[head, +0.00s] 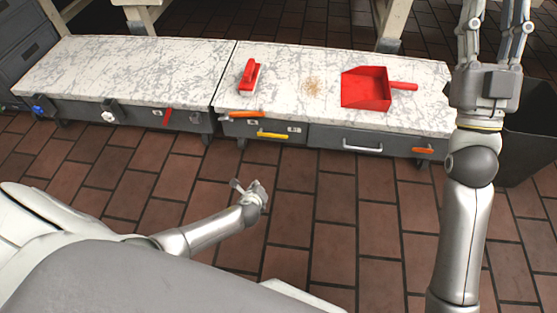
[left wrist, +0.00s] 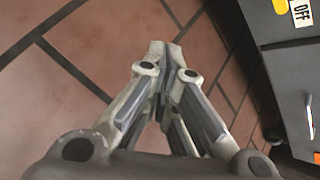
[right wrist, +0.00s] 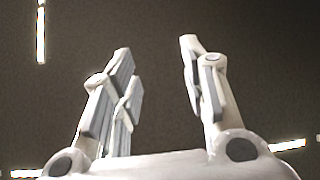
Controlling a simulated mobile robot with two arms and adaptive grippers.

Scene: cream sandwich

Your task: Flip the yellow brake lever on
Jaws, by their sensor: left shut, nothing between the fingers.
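The yellow brake lever (head: 275,135) lies roughly level across the dark front of the right-hand counter, under the marble top, with small labels near it. In the left wrist view, a bit of yellow (left wrist: 281,5) shows at the top right edge beside an OFF label (left wrist: 302,12). My left gripper (head: 257,188) is low over the floor tiles in front of the counter, apart from the lever. Its fingers (left wrist: 160,55) are together and empty. My right gripper (head: 499,22) is raised at the right, pointing up, with its fingers (right wrist: 155,55) apart and empty.
Orange levers (head: 237,114) (head: 422,150), a white drawer handle (head: 362,148) and a red lever (head: 167,116) are on the fronts. The tiled floor before the counter is clear.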

